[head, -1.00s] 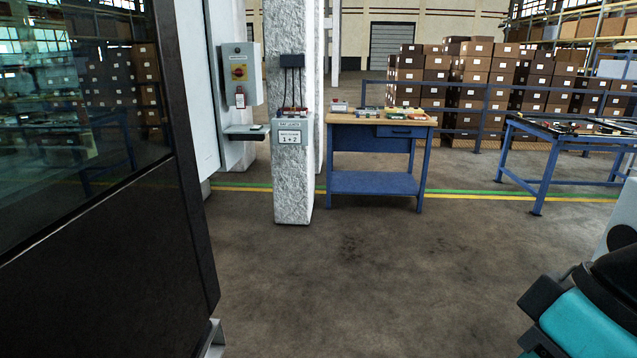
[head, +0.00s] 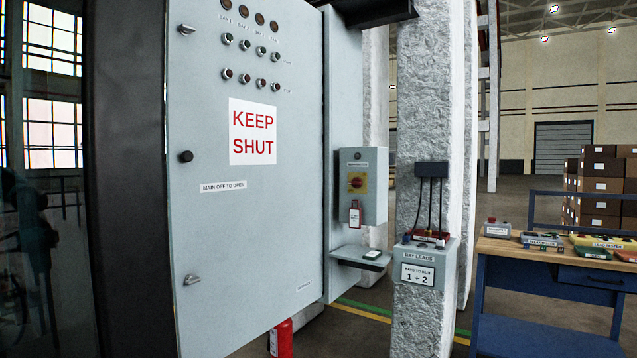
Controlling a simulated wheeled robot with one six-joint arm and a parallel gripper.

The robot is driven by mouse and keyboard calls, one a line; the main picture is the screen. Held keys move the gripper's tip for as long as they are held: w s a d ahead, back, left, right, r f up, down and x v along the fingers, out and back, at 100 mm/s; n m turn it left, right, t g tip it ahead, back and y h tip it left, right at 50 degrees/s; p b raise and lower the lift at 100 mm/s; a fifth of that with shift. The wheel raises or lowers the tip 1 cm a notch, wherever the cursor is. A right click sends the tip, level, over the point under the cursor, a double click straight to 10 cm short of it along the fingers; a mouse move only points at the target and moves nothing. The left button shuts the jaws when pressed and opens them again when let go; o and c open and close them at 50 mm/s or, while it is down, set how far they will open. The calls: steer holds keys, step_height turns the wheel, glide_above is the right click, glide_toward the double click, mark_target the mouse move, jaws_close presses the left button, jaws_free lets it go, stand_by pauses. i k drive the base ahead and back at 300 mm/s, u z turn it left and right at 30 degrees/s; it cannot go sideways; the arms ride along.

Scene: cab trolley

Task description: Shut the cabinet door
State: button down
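The cabinet door (head: 245,215) is a tall grey panel left of centre in the head view. It carries a white KEEP SHUT sign (head: 252,132), rows of round lamps and buttons at the top, and a label reading MAIN OFF TO OPEN (head: 223,187). Two small metal latches, the upper one (head: 186,30) and the lower one (head: 192,280), and a black knob (head: 186,157) sit along its left edge. A grey side face (head: 342,100) shows beyond its right edge. I cannot tell whether the door stands ajar. My gripper is not in view.
A dark-framed glass panel (head: 125,180) stands close at the left. A switch box (head: 360,186) with a red switch and a small shelf (head: 361,257) are right of the door. A rough pillar (head: 425,325), red extinguisher (head: 282,338) and blue workbench (head: 545,312) stand nearby.

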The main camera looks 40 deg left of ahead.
mark_target(244, 158)
steer(key=i, duration=0.2)
steer(key=u, duration=1.55)
steer(key=i, duration=0.45)
steer(key=z, duration=0.5)
steer(key=k, duration=0.55)
steer(key=z, duration=0.6)
steer(key=i, duration=1.35)
steer(key=u, duration=1.1)
steer(key=i, duration=0.35)
steer(key=u, duration=0.4)
